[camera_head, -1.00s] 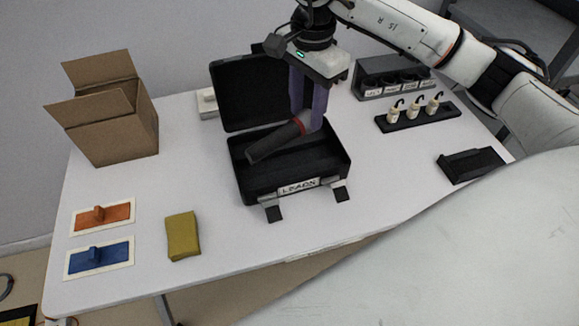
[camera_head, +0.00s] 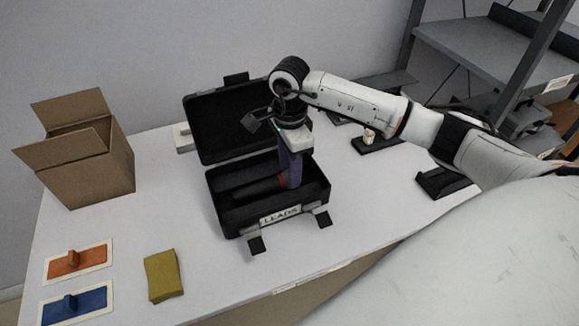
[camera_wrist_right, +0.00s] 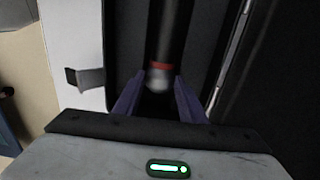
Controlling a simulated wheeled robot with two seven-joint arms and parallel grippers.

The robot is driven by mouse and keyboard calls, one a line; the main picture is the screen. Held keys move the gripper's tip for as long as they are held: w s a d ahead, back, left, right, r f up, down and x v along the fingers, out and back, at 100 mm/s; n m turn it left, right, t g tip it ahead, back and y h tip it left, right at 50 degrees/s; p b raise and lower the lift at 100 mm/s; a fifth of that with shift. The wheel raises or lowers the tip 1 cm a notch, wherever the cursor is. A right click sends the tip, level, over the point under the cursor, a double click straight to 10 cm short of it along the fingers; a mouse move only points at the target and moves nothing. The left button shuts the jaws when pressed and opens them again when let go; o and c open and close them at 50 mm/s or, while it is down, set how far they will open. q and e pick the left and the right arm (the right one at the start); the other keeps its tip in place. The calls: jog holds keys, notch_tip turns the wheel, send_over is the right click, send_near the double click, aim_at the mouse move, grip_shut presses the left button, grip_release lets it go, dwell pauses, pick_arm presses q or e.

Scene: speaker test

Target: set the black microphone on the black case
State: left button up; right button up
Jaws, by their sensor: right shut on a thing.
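The black case (camera_head: 238,228) stands open on the table, lid (camera_head: 215,125) raised at the back and a LEADS label on its front. The black microphone (camera_head: 256,188) lies low within the case's opening, close to level. Whether it touches the case floor cannot be told. My right gripper (camera_head: 289,182) points down into the case, its purple fingers shut on the microphone near its red ring. In the right wrist view, the microphone (camera_wrist_right: 168,35) runs away from between the fingers of my right gripper (camera_wrist_right: 158,88). My left gripper is not in view.
An open cardboard box (camera_head: 88,170) stands at the left. A black holder (camera_head: 440,184) is at right, below my arm. Grey shelving (camera_head: 480,50) stands behind.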

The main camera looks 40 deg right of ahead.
jog(key=o, duration=1.3)
jog(key=shift+f, duration=0.1)
jog(key=shift+r, duration=0.4)
notch_tip(320, 180, up, 12)
jog(key=shift+f+b, duration=0.2)
jog(key=shift+b, duration=0.15)
jog(key=shift+f, duration=0.1)
